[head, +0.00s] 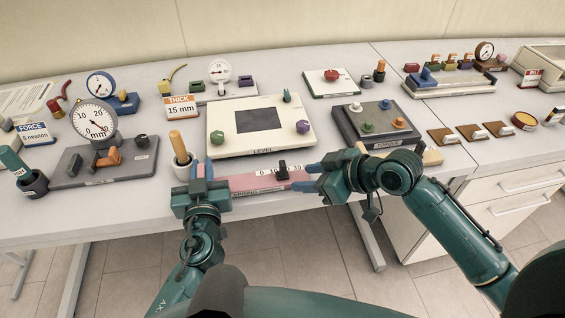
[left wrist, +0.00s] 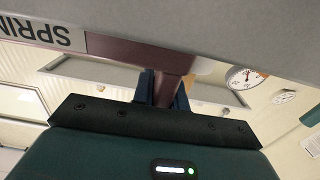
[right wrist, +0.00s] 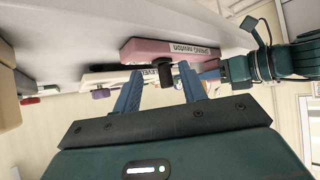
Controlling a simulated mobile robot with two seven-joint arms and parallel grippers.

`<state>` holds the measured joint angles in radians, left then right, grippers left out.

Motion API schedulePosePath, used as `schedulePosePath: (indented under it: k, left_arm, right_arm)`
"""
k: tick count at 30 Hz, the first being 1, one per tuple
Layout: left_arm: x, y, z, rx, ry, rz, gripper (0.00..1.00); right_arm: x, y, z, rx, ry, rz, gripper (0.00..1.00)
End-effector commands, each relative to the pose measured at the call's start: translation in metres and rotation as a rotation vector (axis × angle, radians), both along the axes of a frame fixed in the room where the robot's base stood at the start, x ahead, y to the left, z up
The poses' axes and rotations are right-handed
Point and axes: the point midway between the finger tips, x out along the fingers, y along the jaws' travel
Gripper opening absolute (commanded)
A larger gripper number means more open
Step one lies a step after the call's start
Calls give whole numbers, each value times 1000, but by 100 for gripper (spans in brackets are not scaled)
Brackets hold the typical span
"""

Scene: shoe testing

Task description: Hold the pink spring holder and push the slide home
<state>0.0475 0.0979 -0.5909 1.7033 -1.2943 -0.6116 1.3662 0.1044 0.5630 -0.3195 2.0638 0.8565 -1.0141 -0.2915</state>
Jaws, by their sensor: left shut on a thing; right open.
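The pink spring holder (head: 243,184) lies along the table's front edge, with a number scale on top and a label on its front. Its black slide knob (head: 282,172) stands toward the right end of the scale. My left gripper (head: 203,172) is shut on the holder's left end; the left wrist view shows a narrow part of the holder (left wrist: 165,60) between its fingers. My right gripper (head: 311,178) is open at the holder's right end. In the right wrist view the slide knob (right wrist: 165,75) shows beyond and between its open fingers; contact cannot be told.
The white level box (head: 225,147) stands close behind the holder. A cup with a wooden-handled tool (head: 180,150) is behind my left gripper. A dark box with knobs (head: 350,128) is behind my right gripper. Free floor lies in front of the table edge.

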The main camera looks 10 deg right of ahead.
Motion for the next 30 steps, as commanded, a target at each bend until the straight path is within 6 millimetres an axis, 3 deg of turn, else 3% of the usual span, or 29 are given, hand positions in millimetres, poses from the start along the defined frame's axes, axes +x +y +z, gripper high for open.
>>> schedulePosePath:
  k: [9,21,26,30]
  left_arm:
    - [0,0,0,-1,-1,0,0]
    - [0,0,0,-1,-1,0,0]
    - [0,0,0,-1,-1,0,0]
    - [0,0,0,-1,-1,0,0]
  right_arm:
    - [36,18,38,-243,103,362,42]
    - [45,7,105,-489,194,710,42]
    - [44,5,109,-513,206,747,42]
    - [43,11,94,-515,211,750,42]
